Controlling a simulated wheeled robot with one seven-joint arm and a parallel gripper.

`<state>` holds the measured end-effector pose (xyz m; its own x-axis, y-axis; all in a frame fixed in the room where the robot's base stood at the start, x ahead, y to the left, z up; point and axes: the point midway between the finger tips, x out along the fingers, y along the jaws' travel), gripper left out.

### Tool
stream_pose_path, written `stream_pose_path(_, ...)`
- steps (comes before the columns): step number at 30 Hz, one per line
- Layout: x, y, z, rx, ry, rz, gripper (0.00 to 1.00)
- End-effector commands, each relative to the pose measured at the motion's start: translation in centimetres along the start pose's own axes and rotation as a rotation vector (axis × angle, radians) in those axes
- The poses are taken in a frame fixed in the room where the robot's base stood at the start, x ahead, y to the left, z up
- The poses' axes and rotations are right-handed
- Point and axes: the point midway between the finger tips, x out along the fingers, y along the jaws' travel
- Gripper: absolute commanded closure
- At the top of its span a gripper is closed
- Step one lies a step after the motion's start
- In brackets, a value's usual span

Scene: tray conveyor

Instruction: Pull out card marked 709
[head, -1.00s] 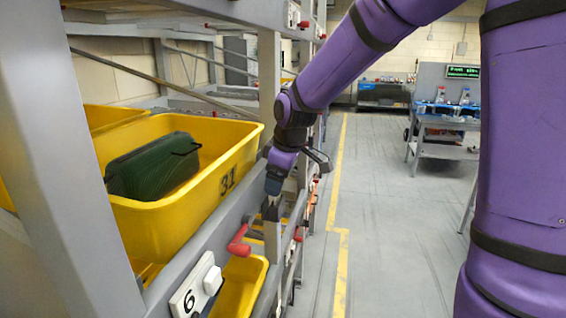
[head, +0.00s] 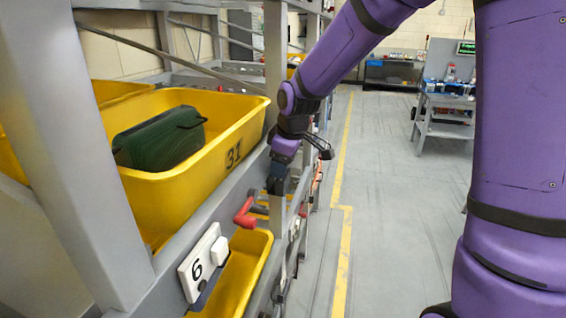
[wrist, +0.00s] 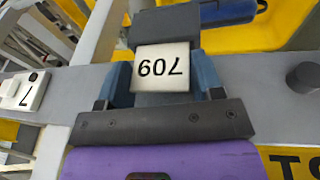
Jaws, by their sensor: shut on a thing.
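The card marked 709 (wrist: 162,68) is white with black figures and appears upside down in the wrist view. My gripper (wrist: 164,82) has a blue-grey finger on each side of the card and is shut on it. A dark holder sits just behind the card, on the grey rail; whether the card is still partly inside it I cannot tell. In the head view my gripper (head: 277,180) is at the rack's front rail, right of the yellow bin marked 31 (head: 232,152); the card is hidden there.
A red handle (head: 244,212) juts from the rail near my gripper. A white plate marked 6 (head: 196,268) is on the nearer rail. A dark green case (head: 160,138) lies in bin 31. The aisle floor (head: 390,200) to the right is clear.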

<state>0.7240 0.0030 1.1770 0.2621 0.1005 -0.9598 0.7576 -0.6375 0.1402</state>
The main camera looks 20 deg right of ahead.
Motion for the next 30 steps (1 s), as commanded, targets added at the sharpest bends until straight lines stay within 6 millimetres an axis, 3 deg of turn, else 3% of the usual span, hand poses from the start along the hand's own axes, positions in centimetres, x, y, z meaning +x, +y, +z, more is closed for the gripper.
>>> stream_pose_path(8, -0.4, 0.1, -0.1, 0.0, 0.0, 0.001, 0.67)
stream_pose_path(30, -2.2, 0.5, -0.6, 0.0, 0.002, 0.003, 0.67)
